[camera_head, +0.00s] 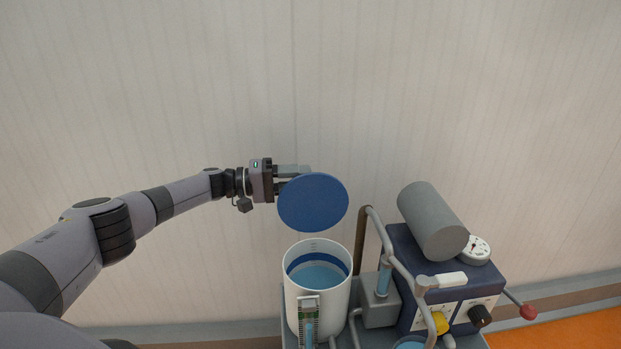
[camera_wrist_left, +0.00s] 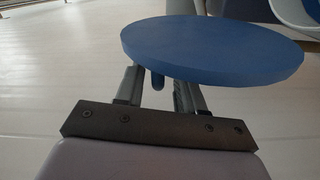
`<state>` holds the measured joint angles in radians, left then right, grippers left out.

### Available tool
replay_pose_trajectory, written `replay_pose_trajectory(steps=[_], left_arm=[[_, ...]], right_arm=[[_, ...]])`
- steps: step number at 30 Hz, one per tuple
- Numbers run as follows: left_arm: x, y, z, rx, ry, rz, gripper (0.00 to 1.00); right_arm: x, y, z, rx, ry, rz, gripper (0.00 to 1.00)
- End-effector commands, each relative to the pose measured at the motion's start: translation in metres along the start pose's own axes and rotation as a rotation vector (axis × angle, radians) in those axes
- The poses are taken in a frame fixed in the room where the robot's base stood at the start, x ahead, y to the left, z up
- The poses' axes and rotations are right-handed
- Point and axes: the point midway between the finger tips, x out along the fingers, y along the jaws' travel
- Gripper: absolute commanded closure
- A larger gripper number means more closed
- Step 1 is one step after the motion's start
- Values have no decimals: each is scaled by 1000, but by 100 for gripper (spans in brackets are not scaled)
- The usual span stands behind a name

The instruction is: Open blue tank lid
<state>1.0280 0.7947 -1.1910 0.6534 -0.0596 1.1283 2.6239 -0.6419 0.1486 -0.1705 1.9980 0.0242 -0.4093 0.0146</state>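The round blue lid (camera_head: 313,202) stands raised and tilted up just above the back rim of the white tank (camera_head: 303,278). The tank mouth is uncovered and light blue liquid shows inside. No hinge is visible. My left gripper (camera_head: 298,176) is behind the lid's upper left part, which hides its fingertips. In the left wrist view the lid (camera_wrist_left: 215,48) covers the ends of the fingers (camera_wrist_left: 160,88). The fingers stand apart, with a small blue knob (camera_wrist_left: 157,81) between them and a gap beside it. Contact with the lid is hidden. My right gripper is out of view.
Right of the tank stands a dark blue machine (camera_head: 405,250) with a grey cylinder (camera_head: 432,220), a white dial and knobs. Grey pipes (camera_head: 387,240) rise close to the tank. A red-ended lever (camera_head: 528,312) sticks out right. The wall behind is bare.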

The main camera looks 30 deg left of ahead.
Motion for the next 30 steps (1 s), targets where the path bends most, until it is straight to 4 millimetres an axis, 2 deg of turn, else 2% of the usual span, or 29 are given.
replay_pose_trajectory(steps=[3,9,30], left_arm=[[-21,-1,0,0,0,-2,62],[-38,-1,1,0,-1,-1,62],[-39,-1,1,0,-1,-1,62]], right_arm=[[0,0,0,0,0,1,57],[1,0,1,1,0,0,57],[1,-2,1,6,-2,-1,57]])
